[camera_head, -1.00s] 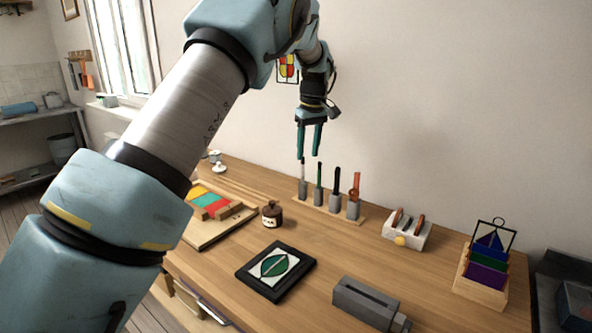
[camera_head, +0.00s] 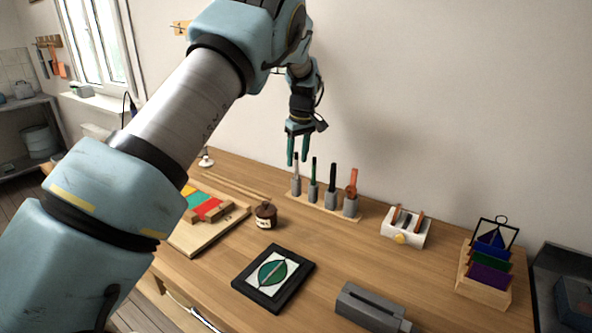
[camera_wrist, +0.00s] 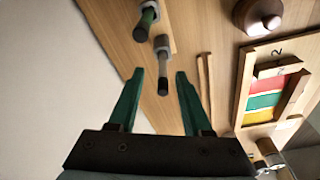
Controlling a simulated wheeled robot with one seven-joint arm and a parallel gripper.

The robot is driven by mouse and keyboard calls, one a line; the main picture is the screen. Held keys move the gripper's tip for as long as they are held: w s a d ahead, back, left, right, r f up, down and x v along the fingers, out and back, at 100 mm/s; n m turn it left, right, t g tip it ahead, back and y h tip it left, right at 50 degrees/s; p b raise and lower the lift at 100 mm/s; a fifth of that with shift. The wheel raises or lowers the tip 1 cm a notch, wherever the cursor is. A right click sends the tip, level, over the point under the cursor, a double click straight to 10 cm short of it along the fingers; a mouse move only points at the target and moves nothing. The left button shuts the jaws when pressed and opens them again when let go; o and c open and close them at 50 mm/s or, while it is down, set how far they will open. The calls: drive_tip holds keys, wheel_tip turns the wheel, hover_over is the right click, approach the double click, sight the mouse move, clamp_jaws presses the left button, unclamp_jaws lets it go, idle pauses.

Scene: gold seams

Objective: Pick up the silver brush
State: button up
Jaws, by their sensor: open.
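The silver brush (camera_head: 296,184) stands upright at the left end of a tool rack (camera_head: 338,213), its lower part in a grey holder. My gripper (camera_head: 297,163) is open, pointing down at the brush's top end. In the wrist view the silver brush (camera_wrist: 162,62) shows a pale grey shaft and dark end between the tips of my open gripper (camera_wrist: 161,72). I see no contact, and I cannot tell how deep the brush sits between the fingers.
Close right of the brush stand a green-handled tool (camera_head: 314,170), a black-handled tool (camera_head: 332,180) and an orange tool (camera_head: 352,185). The wall is close behind.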

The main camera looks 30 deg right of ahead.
sight(296, 174)
drive_tip(key=shift+w+a+f+p, duration=0.15)
drive_tip(key=shift+f+p, duration=0.15)
drive_tip(key=shift+f, duration=0.65)
drive_tip(key=shift+w+a+f+p, duration=0.15)
drive_tip(key=shift+f+p, duration=0.15)
drive_tip(key=shift+f, duration=0.6)
drive_tip(key=shift+d, duration=0.1)
clamp_jaws()
